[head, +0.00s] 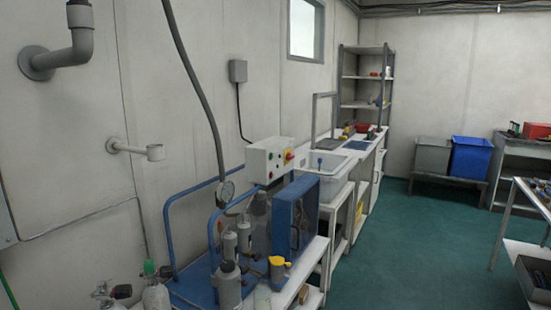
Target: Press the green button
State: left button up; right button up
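A white control box (258,166) is mounted above the blue-framed machine near the wall, left of the picture's middle. Its front carries a red and yellow switch (289,155) and several small round controls. Those controls are too small at this distance to tell for certain which is the green button. Neither of my grippers is in the head view, and nothing touches the box.
A sink counter (335,165) lies behind. The green floor (420,235) on the right is clear.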

pick_arm(q)
jog(key=shift+w, duration=0.2)
jog(key=shift+r, duration=0.1)
jog(key=shift+c, duration=0.6)
jog(key=shift+w, duration=0.1)
grip_shut()
dwell(0.9)
